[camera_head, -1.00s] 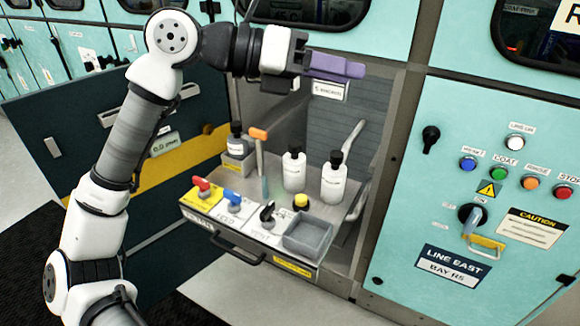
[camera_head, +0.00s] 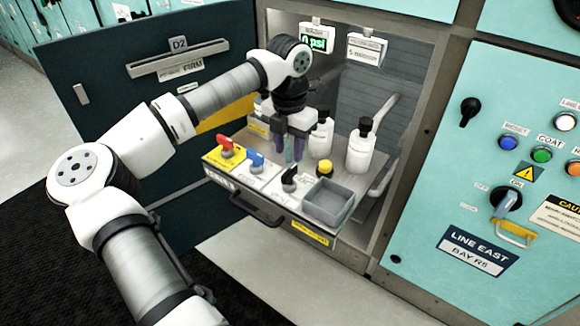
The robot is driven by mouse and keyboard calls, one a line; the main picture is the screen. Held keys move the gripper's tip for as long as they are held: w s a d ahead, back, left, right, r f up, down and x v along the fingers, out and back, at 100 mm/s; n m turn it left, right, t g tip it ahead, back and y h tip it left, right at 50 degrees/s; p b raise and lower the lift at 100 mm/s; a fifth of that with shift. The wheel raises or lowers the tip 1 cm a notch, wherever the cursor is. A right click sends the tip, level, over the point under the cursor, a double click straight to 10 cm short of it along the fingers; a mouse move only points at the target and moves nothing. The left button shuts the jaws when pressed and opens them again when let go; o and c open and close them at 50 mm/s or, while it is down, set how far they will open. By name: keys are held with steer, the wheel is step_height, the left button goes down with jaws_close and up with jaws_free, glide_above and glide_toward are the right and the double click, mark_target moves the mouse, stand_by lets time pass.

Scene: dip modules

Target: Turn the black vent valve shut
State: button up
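The black vent valve (camera_head: 290,178) is a black lever knob on a white label plate, at the right end of a row of valves on the pulled-out drawer. My gripper (camera_head: 289,155) points down just above and behind it, apart from the black knob as far as I can tell. Its two purple fingers are spread, with a teal handle (camera_head: 289,150) showing in the gap, apparently behind them. The top of that teal-handled tool is hidden by my gripper.
A red valve (camera_head: 226,146) and a blue valve (camera_head: 255,160) stand left of the black one. A yellow button (camera_head: 325,168) and a grey bin (camera_head: 329,203) are at right. White bottles (camera_head: 360,150) stand behind. A readout (camera_head: 314,41) shows 0 psi.

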mark_target(290, 170)
step_height(290, 170, down, 6)
steer(key=shift+f, duration=0.25)
jaws_close()
